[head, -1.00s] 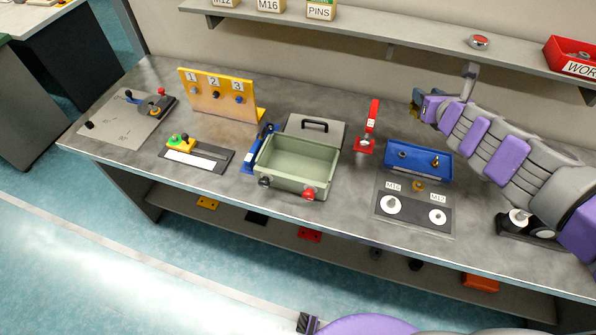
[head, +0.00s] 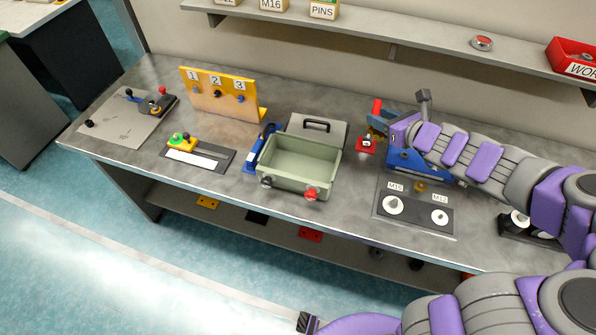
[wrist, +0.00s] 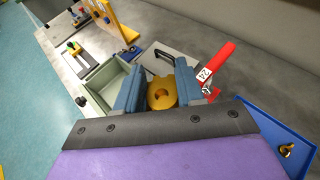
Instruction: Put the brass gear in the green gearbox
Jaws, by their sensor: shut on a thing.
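The green gearbox (head: 292,183) is an open, pale green box in the middle of the bench, and its inside looks empty in the head view. Its grey lid with a black handle (head: 317,128) lies behind it. In the wrist view the brass gear (wrist: 161,93) is between the blue fingers of my gripper (wrist: 158,88), which is shut on it. The gearbox (wrist: 112,82) shows beyond and to the left of the gear there. In the head view my gripper (head: 372,126) is to the right of the gearbox, above the bench; the gear is hard to make out.
A red upright tool (wrist: 218,70) stands close to the right of my gripper. A blue tray (head: 437,176) lies under my arm. A mat with white washers (head: 392,204) is in front. A yellow numbered panel (head: 219,94) stands to the left. A shelf (head: 400,38) runs above.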

